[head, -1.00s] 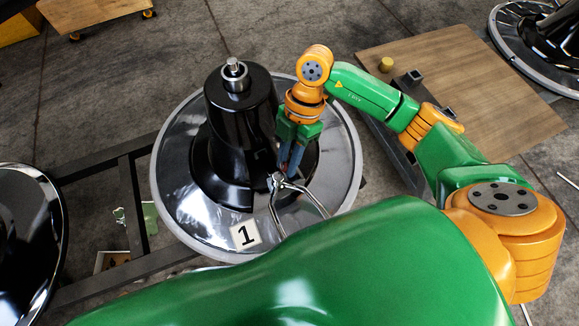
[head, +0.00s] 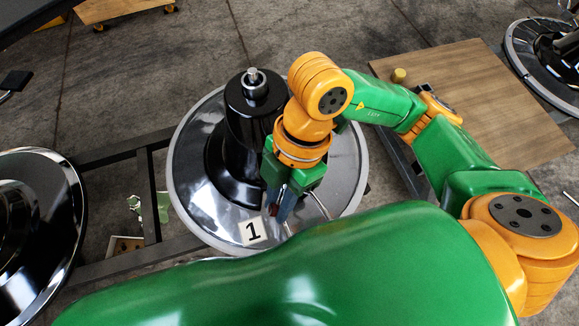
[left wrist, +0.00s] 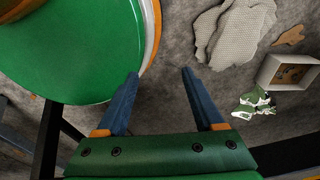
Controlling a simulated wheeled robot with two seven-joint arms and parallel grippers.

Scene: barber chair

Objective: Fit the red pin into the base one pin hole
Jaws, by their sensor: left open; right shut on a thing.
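Base one (head: 196,205) is a round chrome base with a glossy black column (head: 250,125) and a card marked 1 (head: 252,232) at its front. My right gripper (head: 277,212) points down over the front of the base, just right of the card. Its blue-grey fingers are shut on a small dark red thing, apparently the red pin (head: 273,209), mostly hidden between them. The pin hole is hidden; I cannot tell whether the pin touches it. My left gripper (left wrist: 159,73) is open and empty in the left wrist view, above the floor.
A chrome bent lever (head: 318,204) sticks out beside the right gripper. Another chrome base (head: 35,240) stands at left. A wooden board (head: 480,105) with a small yellow cylinder (head: 399,75) lies at right. A grey cloth (left wrist: 232,35) and an open box (left wrist: 290,72) lie on the floor.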

